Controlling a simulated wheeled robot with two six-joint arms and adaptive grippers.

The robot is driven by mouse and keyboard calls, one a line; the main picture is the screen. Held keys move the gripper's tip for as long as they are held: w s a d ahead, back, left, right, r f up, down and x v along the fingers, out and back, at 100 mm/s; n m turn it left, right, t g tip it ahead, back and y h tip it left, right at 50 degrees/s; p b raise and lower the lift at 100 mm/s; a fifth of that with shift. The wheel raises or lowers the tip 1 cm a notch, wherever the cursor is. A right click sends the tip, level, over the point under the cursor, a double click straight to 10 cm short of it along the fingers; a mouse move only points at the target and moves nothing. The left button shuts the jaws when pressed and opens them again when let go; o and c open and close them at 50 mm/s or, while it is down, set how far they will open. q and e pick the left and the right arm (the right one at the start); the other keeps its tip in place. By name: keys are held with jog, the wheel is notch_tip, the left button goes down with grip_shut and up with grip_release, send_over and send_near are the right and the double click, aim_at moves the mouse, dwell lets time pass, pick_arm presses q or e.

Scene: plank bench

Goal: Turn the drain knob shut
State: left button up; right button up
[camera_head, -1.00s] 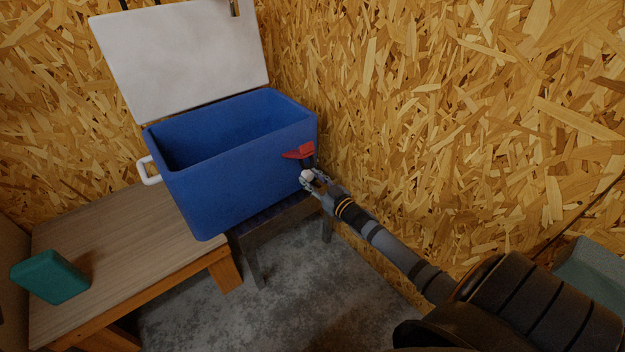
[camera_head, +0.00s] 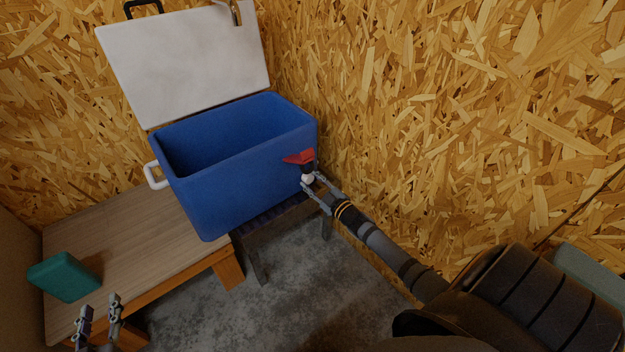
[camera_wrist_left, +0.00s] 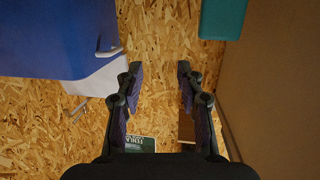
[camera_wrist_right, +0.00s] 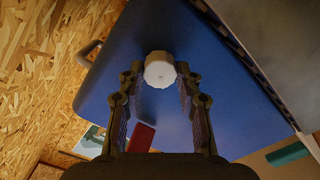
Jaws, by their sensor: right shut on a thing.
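The blue cooler (camera_head: 240,170) stands with its lid (camera_head: 185,60) raised. The white drain knob (camera_head: 307,179) is on its right end, below a red piece (camera_head: 300,157). My right gripper (camera_head: 311,182) is at the knob. In the right wrist view the knob (camera_wrist_right: 160,70) sits between the fingertips of the right gripper (camera_wrist_right: 160,78), which is shut on it. My left gripper (camera_head: 100,306) is open and empty at the lower left, near the bench's front edge; it also shows in the left wrist view (camera_wrist_left: 158,72).
A teal block (camera_head: 64,277) lies on the wooden bench (camera_head: 140,240) at the left. The cooler rests partly over a dark stand (camera_head: 262,222). A chipboard wall (camera_head: 430,110) is close on the right. The grey floor (camera_head: 290,280) in front is clear.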

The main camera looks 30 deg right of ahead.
jog(key=n+p, duration=0.1)
jog(key=n, duration=0.2)
jog(key=n+p, duration=0.1)
jog(key=n, duration=0.5)
jog(key=shift+f, duration=0.1)
jog(key=shift+a+n, duration=0.1)
jog(key=shift+n, duration=0.3)
pick_arm(q)
jog(key=s+d+f+g, duration=0.1)
jog(key=s+f+g, duration=0.9)
jog(key=s+f, duration=0.5)
jog(key=shift+s+d+f+g, duration=0.2)
jog(key=shift+s+f+g, duration=0.2)
jog(key=shift+f, duration=1.2)
pick_arm(e)
jog(key=shift+n, duration=0.8)
jog(key=o, duration=1.2)
jog(key=shift+c, duration=0.2)
jog(key=shift+s, duration=0.1)
